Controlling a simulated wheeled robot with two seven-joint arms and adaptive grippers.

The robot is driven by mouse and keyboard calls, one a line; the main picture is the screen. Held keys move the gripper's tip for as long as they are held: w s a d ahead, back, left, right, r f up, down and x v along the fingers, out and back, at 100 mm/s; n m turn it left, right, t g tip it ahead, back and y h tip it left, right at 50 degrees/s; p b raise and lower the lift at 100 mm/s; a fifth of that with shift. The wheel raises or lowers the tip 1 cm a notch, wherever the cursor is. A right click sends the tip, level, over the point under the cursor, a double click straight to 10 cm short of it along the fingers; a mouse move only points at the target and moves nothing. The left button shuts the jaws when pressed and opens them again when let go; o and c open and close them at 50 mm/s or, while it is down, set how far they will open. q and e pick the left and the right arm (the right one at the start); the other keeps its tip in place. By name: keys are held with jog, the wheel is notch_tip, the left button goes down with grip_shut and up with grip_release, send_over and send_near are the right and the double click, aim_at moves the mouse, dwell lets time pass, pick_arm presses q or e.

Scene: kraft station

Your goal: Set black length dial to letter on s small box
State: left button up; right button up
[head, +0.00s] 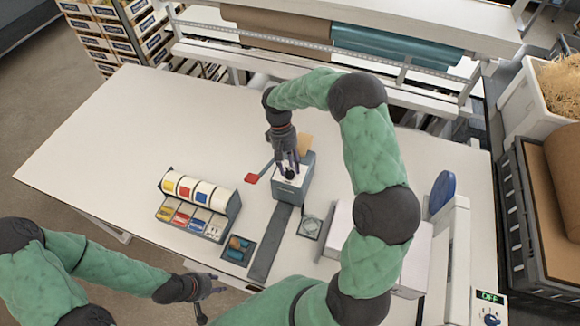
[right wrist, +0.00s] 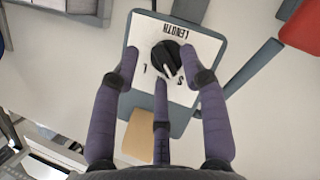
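The black length dial (right wrist: 167,57) sits on the white top plate of a small grey-blue box (head: 290,188), which also shows in the right wrist view (right wrist: 222,50). The plate reads "LENGTH", with letters L and S visible. The dial's white pointer lies between L and S, nearer S; any letter behind the fingers is hidden. My right gripper (head: 288,166) is above the box, pointing down. In the right wrist view its fingers (right wrist: 160,65) are spread around the dial; contact is unclear. My left gripper (head: 208,295) is at the table's front edge, fingers apart and empty.
A red-ended lever (head: 252,178) sticks out left of the box. A label roll holder (head: 200,200) stands further left, with a small dark tray (head: 238,250) in front. A white machine (head: 450,240) stands right. The table's left side (head: 110,140) is clear.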

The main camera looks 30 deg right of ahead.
jog(key=v, duration=1.1)
